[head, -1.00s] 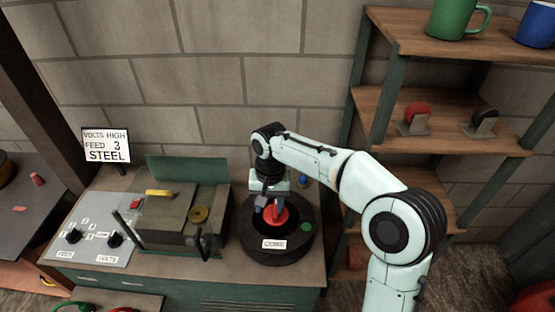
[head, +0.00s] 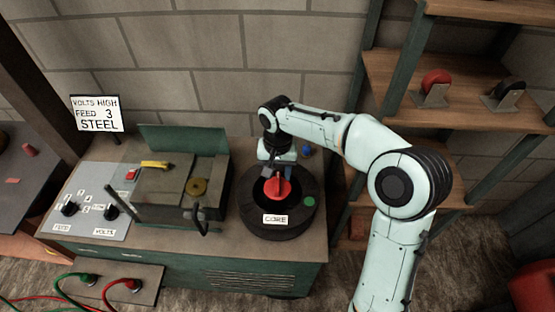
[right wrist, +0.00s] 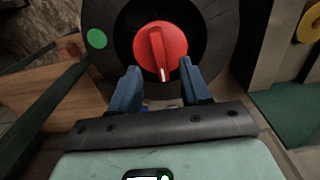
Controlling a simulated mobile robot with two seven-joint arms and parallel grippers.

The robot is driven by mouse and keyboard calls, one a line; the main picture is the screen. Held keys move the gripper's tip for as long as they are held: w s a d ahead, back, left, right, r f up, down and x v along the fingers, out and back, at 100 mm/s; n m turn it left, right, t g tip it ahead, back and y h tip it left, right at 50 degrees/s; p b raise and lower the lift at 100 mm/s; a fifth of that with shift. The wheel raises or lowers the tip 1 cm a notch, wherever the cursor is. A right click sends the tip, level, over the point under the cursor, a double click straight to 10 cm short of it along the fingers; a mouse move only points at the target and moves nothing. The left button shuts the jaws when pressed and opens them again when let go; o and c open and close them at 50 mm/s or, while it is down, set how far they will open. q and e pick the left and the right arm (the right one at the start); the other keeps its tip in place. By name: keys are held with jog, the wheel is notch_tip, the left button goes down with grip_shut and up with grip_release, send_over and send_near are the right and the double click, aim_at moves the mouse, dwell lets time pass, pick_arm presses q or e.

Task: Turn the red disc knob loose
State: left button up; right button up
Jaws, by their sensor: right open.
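The red disc knob (head: 277,188) sits on top of the round black drum labelled CORE (head: 250,210). In the right wrist view the knob (right wrist: 158,52) shows a raised bar across its face with a white mark at the near end. My right gripper (head: 277,172) is just behind the knob in the head view. In the right wrist view its two blue fingers (right wrist: 163,78) are apart, with their tips near the knob's edge and nothing between them. The bar lies ahead of the fingertips. My left gripper is in neither view.
A bench to the left holds a grey-green box with a yellow handle (head: 157,164), dark levers and a panel with FEED and VOLTS dials (head: 88,210). A sign (head: 97,114) stands behind. Shelves (head: 440,85) rise at the right.

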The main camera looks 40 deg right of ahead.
aim_at(278, 182)
jog(key=shift+f, duration=1.95)
grip_shut()
jog(key=shift+f, duration=0.1)
